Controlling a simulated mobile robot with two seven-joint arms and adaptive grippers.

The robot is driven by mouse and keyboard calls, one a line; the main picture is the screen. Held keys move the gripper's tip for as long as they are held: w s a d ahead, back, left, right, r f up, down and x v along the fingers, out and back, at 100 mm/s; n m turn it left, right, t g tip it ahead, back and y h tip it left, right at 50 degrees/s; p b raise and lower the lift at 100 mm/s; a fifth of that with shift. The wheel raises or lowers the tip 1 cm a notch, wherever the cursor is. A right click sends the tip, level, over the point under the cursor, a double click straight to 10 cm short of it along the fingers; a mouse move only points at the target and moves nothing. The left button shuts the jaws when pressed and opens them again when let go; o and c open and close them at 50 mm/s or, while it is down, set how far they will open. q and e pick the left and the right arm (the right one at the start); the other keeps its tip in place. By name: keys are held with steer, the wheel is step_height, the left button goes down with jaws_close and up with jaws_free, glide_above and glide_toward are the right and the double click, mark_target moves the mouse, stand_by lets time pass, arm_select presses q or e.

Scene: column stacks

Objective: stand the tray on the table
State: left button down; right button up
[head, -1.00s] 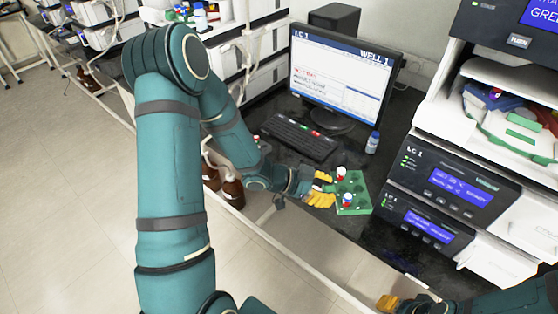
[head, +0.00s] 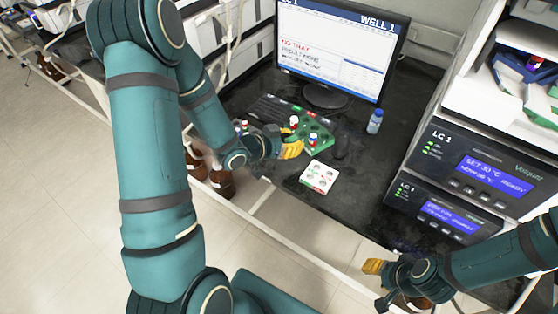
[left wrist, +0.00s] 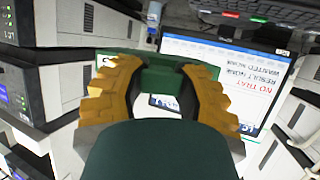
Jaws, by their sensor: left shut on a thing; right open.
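The green tray (head: 322,146) shows near the middle of the head view, in front of the keyboard. It carries a white vial with a red cap (head: 293,121) and a blue and red one (head: 312,140). My left gripper (head: 298,147) is shut on the tray's left edge. In the left wrist view the green tray (left wrist: 165,78) sits between the yellow fingers; its underside and height over the table cannot be told. My right gripper (head: 374,267) is open and empty at the table's front edge. The dark table (head: 345,210) is clear near it.
A white plate with red and green marks (head: 319,177) lies on the table in front of the tray. The keyboard (head: 270,112) and monitor (head: 340,50) stand behind. A small blue-capped bottle (head: 375,122) is at right, near the LC 1 units (head: 470,170).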

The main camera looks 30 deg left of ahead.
mark_target(271, 165)
arm_select(q)
steer(key=a+f+n+t+y+b, duration=0.1)
steer(key=a+f+n+y+b, duration=0.3)
steer(key=a, duration=0.3)
steer(key=shift+y, duration=0.5)
step_height(271, 165, down, 9)
steer(key=shift+f+b, duration=0.15)
steer(key=shift+b, duration=0.55)
steer(key=shift+d+f, duration=0.1)
steer(key=shift+f, duration=0.2)
